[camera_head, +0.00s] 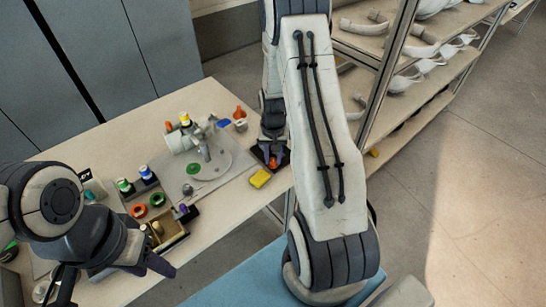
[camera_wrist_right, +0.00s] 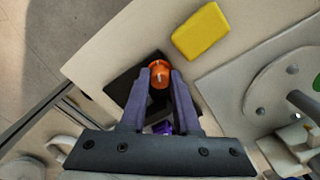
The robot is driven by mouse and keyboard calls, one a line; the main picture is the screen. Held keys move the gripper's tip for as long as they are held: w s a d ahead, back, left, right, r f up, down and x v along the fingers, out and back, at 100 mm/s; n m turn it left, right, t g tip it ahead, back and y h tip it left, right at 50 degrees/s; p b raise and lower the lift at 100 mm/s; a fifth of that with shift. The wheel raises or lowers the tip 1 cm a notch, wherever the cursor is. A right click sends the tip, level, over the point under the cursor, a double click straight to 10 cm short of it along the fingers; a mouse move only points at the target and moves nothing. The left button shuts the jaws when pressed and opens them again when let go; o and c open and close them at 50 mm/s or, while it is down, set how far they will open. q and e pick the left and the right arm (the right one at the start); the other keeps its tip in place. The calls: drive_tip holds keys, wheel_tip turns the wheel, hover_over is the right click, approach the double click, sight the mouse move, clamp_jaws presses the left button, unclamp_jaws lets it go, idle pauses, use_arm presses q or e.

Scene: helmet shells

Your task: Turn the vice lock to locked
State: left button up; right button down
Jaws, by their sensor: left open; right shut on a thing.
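An orange knob (camera_wrist_right: 160,74) stands on a small black base (camera_wrist_right: 124,82) near the table edge; it looks like the vice lock, but its setting cannot be told. My right gripper (camera_wrist_right: 160,80) reaches down over the base and is shut on the orange knob, one purple finger on each side. In the head view my right gripper (camera_head: 271,157) is at the table's right end, partly hidden by my arm. A small purple part (camera_wrist_right: 162,127) shows between the fingers in the wrist view. My left gripper (camera_head: 118,272) is open and empty at the near left.
A yellow block (camera_head: 260,178) lies beside the black base. A grey plate (camera_head: 222,160) with a pale fixture stands left of it. A wooden tray (camera_head: 168,240), green and orange rings and several coloured-top bottles are nearer my left arm. Shelves of helmet shells (camera_head: 420,55) stand at right.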

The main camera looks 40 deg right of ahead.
sight(273, 160)
drive_tip(key=shift+m, duration=2)
drive_tip(key=c, duration=0.9)
unclamp_jaws()
wheel_tip(273, 160, up, 11)
drive_tip(key=shift+f, duration=0.2)
